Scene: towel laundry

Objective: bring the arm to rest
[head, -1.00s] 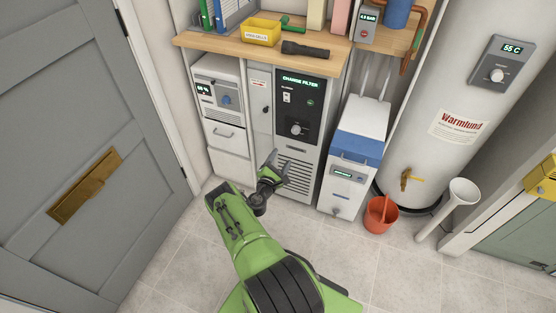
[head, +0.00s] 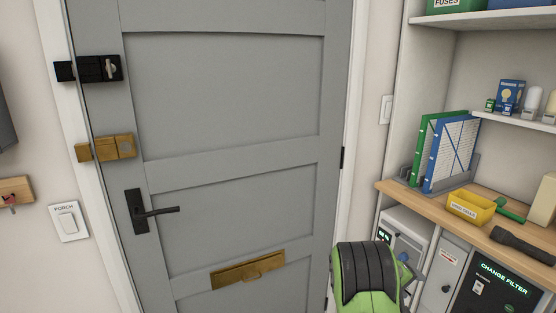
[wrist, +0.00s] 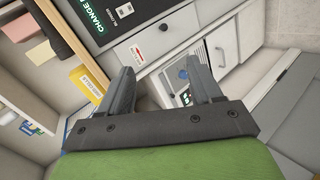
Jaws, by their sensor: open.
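My gripper (wrist: 161,70) shows in the wrist view with its two dark fingers spread apart and nothing between them. It faces the white cabinet front (wrist: 155,42) beside the dark "CHANGE FILTER" panel (wrist: 112,18). In the head view my green and black arm stands at the bottom right, in front of the door's lower right edge. It hides most of my gripper there.
A grey door (head: 225,110) with a black handle (head: 150,211) and brass letter slot (head: 247,270) is shut. A wooden counter (head: 410,195) at the right holds a yellow bin (head: 470,206), a black flashlight (head: 521,244) and upright filters (head: 450,155).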

